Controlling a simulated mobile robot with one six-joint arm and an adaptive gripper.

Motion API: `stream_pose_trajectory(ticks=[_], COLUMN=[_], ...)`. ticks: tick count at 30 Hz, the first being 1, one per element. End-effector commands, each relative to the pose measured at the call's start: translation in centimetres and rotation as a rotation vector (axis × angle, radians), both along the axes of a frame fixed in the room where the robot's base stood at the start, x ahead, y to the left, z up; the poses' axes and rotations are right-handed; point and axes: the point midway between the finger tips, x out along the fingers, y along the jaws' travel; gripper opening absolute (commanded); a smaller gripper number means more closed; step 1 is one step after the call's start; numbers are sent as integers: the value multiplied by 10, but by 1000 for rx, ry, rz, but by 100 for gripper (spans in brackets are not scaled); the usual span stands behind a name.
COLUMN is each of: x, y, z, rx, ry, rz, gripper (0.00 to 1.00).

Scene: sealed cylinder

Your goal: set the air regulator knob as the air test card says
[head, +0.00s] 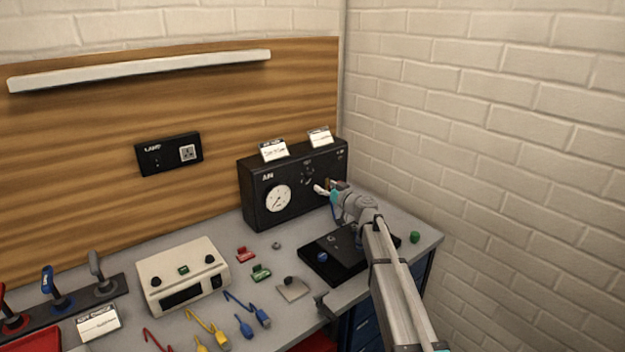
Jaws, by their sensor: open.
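The black air panel (256,202) stands against the wooden backboard, with a round white gauge (278,198) on its front. A dark regulator knob (308,175) with small pale marks around it appears right of the gauge; its setting is too small to read. Two white cards stand on top of the panel, a left card (274,151) and a right card (320,138). Their writing is too small to read. My gripper (325,186) is open at the right part of the panel front, just below and right of the knob. I cannot tell whether it touches anything.
A beige box (183,278) stands left on the grey bench. Red and green blocks, coloured hooked tools and a lever rack (65,305) fill the front left. A brick wall closes the right side.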

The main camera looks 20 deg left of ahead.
Motion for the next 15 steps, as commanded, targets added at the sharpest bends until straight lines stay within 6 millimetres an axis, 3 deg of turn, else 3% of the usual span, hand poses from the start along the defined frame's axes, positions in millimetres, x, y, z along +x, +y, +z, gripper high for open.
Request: stream_pose_trajectory(ticks=[9,15], x=[32,42], y=[39,53], z=[0,0], rx=[0,0], ry=[0,0], rz=[1,0], gripper=[79,79])
